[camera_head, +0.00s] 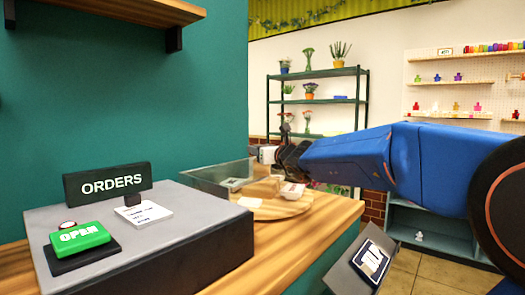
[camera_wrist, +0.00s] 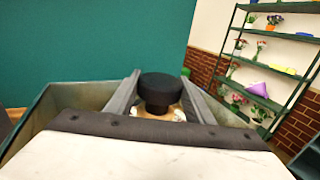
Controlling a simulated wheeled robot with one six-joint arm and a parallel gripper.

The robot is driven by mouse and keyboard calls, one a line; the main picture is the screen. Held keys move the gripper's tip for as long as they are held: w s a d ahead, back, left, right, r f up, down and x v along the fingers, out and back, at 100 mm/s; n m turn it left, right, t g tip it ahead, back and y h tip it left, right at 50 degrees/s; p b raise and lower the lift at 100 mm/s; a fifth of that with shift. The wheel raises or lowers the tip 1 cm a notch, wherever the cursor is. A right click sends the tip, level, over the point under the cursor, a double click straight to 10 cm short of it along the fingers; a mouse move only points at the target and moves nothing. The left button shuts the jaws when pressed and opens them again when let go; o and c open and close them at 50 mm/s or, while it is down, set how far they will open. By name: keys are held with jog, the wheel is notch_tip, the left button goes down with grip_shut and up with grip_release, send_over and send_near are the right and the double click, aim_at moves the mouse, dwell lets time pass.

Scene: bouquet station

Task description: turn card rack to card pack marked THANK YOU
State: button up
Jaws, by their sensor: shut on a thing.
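In the wrist view a dark round knob (camera_wrist: 160,84) on a narrower stem stands between the two grey fingers of my gripper (camera_wrist: 160,96), which is shut on it. In the head view my blue arm reaches in from the right, its end above a round wooden turntable (camera_head: 262,213) on the counter, which I take for the card rack. Small pale packs sit on it, one of them a whitish pack (camera_head: 292,190). No THANK YOU marking is readable on any pack. The knob is not clearly visible in the head view.
A glass-walled bin (camera_head: 208,180) stands beside the turntable. On the near counter are a grey box with an ORDERS sign (camera_head: 107,184), a white note (camera_head: 143,213) and a green OPEN sign (camera_head: 79,238). A tilted dark panel (camera_head: 348,271) sits at the counter's right side.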

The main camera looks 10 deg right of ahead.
dwell(0.5)
jog(key=o, duration=1.5)
jog(key=shift+o, duration=0.2)
jog(key=v, duration=1.7)
jog(key=shift+s, duration=0.25)
jog(key=shift+a, duration=0.15)
